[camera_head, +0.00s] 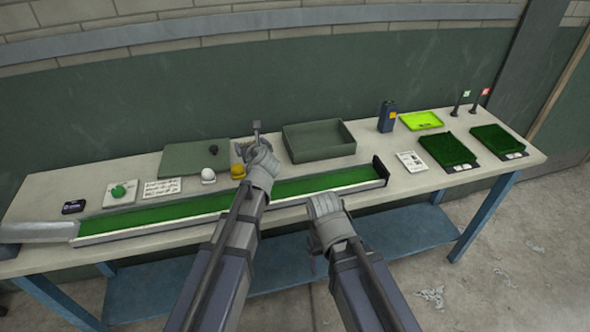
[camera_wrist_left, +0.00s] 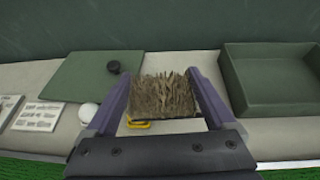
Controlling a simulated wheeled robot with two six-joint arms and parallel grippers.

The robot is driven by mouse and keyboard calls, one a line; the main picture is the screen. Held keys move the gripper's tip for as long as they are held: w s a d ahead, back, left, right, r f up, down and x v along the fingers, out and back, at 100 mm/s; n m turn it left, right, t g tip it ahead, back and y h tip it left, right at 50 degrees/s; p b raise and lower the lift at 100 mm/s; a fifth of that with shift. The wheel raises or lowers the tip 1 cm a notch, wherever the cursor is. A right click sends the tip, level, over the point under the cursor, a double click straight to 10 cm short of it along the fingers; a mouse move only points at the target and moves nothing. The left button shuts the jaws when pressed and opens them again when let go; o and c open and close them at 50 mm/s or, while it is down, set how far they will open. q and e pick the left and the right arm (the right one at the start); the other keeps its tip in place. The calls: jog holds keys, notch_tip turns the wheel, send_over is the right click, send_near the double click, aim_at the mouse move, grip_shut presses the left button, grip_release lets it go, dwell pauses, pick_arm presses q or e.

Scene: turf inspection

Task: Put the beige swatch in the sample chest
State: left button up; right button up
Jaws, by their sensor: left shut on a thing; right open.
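The beige swatch (camera_wrist_left: 165,95), a square of brownish dry turf, is between the fingers of my left gripper (camera_wrist_left: 162,82), which is shut on it. In the head view my left gripper (camera_head: 257,142) is over the table, left of the sample chest; the swatch is hard to make out there. The sample chest (camera_head: 320,154), a dark green box, stands open at the back middle and also shows at the right of the left wrist view (camera_wrist_left: 270,108). Its inside looks empty. My right gripper (camera_head: 324,207) is open and empty near the table's front edge.
A green lid (camera_head: 185,160) with a black knob lies left of the chest. A white ball (camera_head: 208,176) and a yellow item (camera_head: 238,172) are near my left gripper. A long turf trough (camera_head: 150,224) runs along the front. Turf trays (camera_head: 447,151) are at right.

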pick_arm(q)
jog(key=shift+m+h, duration=0.4)
jog(key=d, duration=0.4)
jog(key=shift+d+f, duration=0.3)
jog(key=shift+d, duration=0.05)
notch_tip(320, 180, down, 6)
jog(key=b, duration=0.6)
jog(key=shift+f+b, duration=0.15)
jog(key=shift+b, duration=0.15)
jog(key=shift+f+t, duration=0.1)
jog(key=shift+t, duration=0.2)
notch_tip(320, 180, down, 4)
jog(key=b, duration=0.3)
jog(key=shift+r+b, duration=0.25)
jog(key=shift+b, duration=0.1)
jog(key=shift+f, duration=0.15)
jog(key=o, duration=1)
